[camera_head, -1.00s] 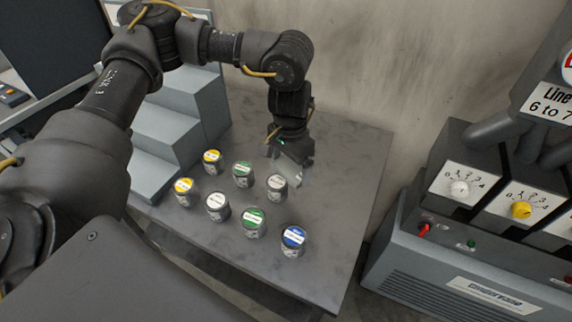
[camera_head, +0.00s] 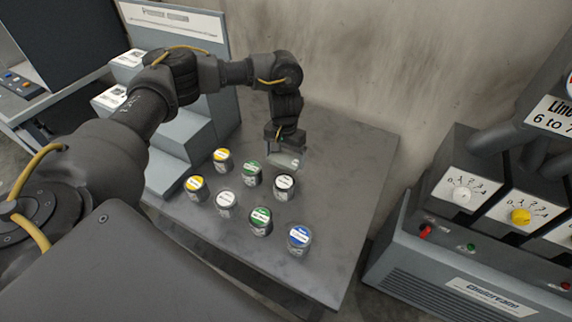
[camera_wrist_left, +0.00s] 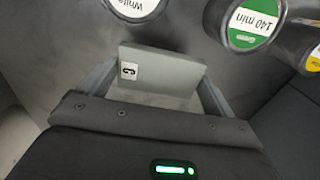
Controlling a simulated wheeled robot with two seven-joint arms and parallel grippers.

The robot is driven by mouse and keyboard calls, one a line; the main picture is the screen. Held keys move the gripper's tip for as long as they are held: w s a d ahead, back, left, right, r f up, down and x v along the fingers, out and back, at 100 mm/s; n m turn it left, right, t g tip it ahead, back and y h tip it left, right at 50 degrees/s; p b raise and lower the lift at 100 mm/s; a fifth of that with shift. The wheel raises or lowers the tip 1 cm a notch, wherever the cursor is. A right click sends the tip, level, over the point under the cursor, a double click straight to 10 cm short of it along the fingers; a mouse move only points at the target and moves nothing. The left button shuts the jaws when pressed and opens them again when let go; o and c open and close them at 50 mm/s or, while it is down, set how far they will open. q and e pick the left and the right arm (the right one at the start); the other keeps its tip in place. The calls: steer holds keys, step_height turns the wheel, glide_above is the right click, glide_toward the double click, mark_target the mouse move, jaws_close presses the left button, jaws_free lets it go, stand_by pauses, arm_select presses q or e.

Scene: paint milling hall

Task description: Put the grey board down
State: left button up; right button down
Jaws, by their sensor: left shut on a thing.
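The grey board (camera_head: 287,162) is a small flat plate held by my left gripper (camera_head: 285,149), over the far part of the dark grey table (camera_head: 340,190). In the left wrist view the board (camera_wrist_left: 172,72) lies between the two fingers of the gripper (camera_wrist_left: 155,88), which is shut on it. A small white label with a dark mark sits at its left end. I cannot tell whether its lower edge touches the table. My right gripper is not in view.
Several paint pots with yellow, white, green and blue lids stand close by; a white-lidded pot (camera_head: 284,187) is just in front of the board. A grey stepped rack (camera_head: 180,128) stands to the left. A machine with dials (camera_head: 470,230) is at the right. The table's right side is clear.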

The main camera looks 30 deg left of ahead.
mark_target(285, 159)
arm_select(q)
step_height(285, 159, down, 3)
steer(key=shift+s+d+f, duration=0.1)
steer(key=shift+f, duration=0.5)
steer(key=shift+f, duration=0.1)
steer(key=o, duration=0.8)
